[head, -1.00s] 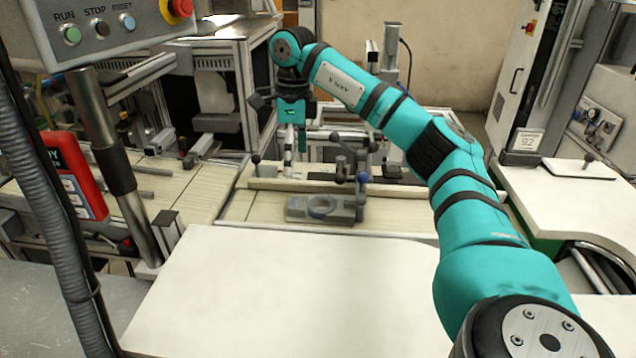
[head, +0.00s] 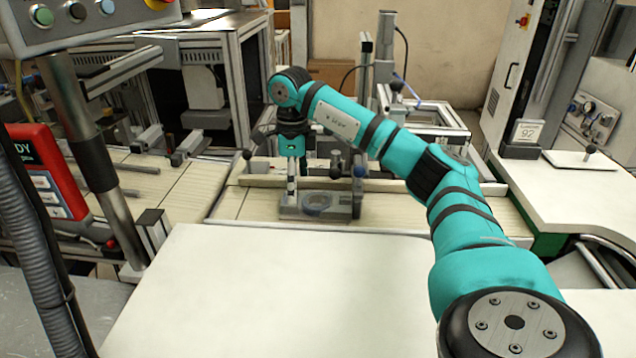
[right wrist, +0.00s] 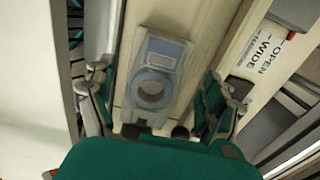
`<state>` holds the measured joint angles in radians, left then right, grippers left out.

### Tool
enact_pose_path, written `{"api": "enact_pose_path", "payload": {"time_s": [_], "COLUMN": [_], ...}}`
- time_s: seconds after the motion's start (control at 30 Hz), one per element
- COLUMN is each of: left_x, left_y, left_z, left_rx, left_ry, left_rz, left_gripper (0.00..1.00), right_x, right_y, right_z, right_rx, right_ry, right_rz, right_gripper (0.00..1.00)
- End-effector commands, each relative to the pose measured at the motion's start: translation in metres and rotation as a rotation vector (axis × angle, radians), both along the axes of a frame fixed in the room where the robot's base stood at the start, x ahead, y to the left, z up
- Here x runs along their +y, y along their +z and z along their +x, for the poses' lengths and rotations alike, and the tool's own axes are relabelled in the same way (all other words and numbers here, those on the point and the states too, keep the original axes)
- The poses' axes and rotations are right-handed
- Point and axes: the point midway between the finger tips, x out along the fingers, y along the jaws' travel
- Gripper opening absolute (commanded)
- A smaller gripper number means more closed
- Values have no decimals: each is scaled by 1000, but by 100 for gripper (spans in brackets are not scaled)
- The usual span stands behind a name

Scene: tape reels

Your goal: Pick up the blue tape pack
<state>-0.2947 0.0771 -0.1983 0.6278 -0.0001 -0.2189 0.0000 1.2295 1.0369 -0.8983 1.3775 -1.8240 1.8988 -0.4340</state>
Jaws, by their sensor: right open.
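The blue tape pack (head: 318,203) is a pale blue ring with an open centre. It lies flat on a grey metal fixture (head: 289,208) beyond the white table. In the right wrist view, the blue tape pack (right wrist: 152,72) is centred between the two finger pads, with clear gaps on both sides. My right gripper (head: 291,188) points down at the left part of the fixture in the head view. It is open and empty, and its fingers (right wrist: 157,84) also show in the right wrist view. Its exact height above the pack is hard to tell. My left gripper is not in view.
A long rail (head: 400,186) runs behind the fixture. The white table (head: 270,290) in front is bare. A control panel and post stand at the left.

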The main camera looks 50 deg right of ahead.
Motion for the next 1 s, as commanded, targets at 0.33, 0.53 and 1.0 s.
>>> {"api": "enact_pose_path", "payload": {"time_s": [0.33, 0.53, 1.0], "left_x": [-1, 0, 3], "left_y": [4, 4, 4], "left_z": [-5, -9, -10], "left_rx": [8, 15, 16], "left_ry": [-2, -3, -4], "left_rz": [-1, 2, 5], "left_gripper": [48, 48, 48], "right_x": [-1, -1, -1], "right_y": [-45, -53, -53], "right_z": [-2, -1, -2], "right_rx": [3, 0, 2], "right_ry": [0, 1, 0], "right_rz": [0, 0, 1], "right_gripper": [87, 87, 42]}}
